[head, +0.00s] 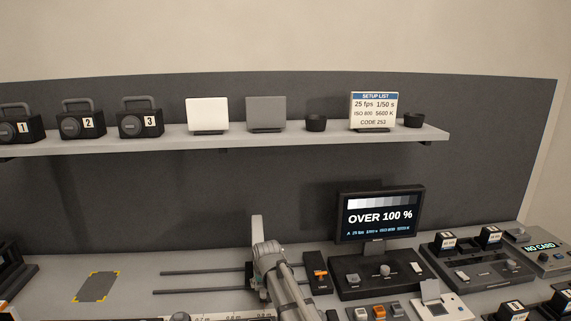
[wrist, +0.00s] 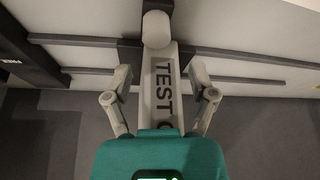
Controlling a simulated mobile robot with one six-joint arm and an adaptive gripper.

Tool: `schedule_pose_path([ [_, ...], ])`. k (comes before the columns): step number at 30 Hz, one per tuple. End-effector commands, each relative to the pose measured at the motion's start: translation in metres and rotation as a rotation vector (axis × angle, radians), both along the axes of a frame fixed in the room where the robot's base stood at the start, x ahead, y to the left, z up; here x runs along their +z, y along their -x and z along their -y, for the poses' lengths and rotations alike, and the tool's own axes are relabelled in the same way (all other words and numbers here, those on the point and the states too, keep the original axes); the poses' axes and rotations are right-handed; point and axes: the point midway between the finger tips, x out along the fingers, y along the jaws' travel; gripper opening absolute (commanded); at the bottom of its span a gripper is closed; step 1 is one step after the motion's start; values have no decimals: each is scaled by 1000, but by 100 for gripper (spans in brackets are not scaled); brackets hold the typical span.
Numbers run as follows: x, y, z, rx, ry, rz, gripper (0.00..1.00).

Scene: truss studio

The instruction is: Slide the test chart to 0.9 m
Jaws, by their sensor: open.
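The test chart (wrist: 160,92) shows in the wrist view as a pale upright piece lettered "TEST", with a rounded pale knob (wrist: 156,30) at its far end. My gripper (wrist: 160,76) is open, with one finger on each side of the chart and a visible gap at both sides. In the head view a pale upright piece (head: 257,226), probably part of the chart, stands just behind my gripper (head: 264,252). Two dark rails (head: 200,271) run left to right beneath it. My arm hides most of the slide. The scale (head: 233,317) is partly cut off by the bottom edge.
A monitor (head: 380,215) reading "OVER 100 %" stands right of my arm, behind a control panel. A small dark box with an orange switch (head: 320,274) is close beside my gripper. A grey marked patch (head: 97,287) lies left of the rails. A shelf (head: 240,137) runs above.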

Motion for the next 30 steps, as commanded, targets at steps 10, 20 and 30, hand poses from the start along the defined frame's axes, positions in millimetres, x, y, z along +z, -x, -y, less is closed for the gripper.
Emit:
schedule_pose_path([
  [10,36,0,0,0,0,0,73],
  [20,48,0,0,0,0,0,73],
  [30,56,0,0,0,0,0,73],
])
